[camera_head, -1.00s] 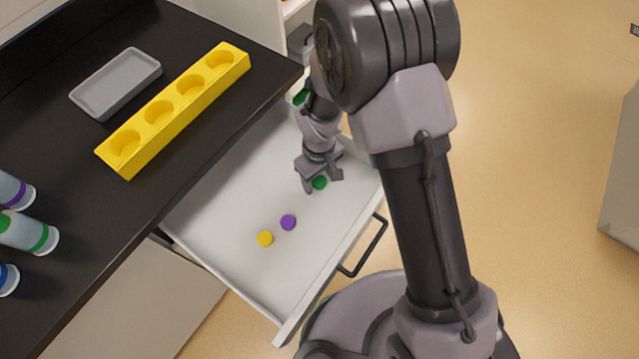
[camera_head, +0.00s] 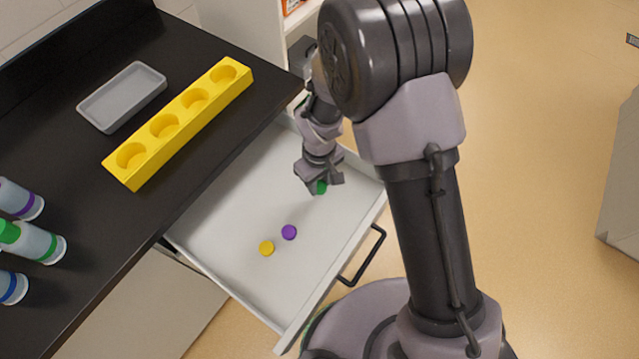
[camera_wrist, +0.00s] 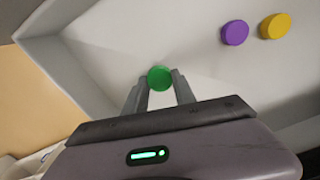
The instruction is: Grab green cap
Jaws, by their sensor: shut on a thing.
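The green cap (camera_head: 320,187) is in the open white drawer (camera_head: 240,200), near its far right side. My gripper (camera_head: 319,184) reaches down into the drawer and is shut on the cap. In the wrist view the green cap (camera_wrist: 159,78) sits between the two fingertips (camera_wrist: 160,85). I cannot tell whether the cap still touches the drawer floor. A purple cap (camera_head: 289,232) and a yellow cap (camera_head: 267,248) lie apart in the drawer, and they also show in the wrist view, purple (camera_wrist: 235,33) and yellow (camera_wrist: 275,26).
The black counter (camera_head: 60,140) is beside the drawer. It holds a yellow rack (camera_head: 150,160) with several round holes, a grey tray (camera_head: 122,97) and several tubes (camera_head: 30,240) at the left edge. The drawer's walls and black handle (camera_head: 365,255) border my arm.

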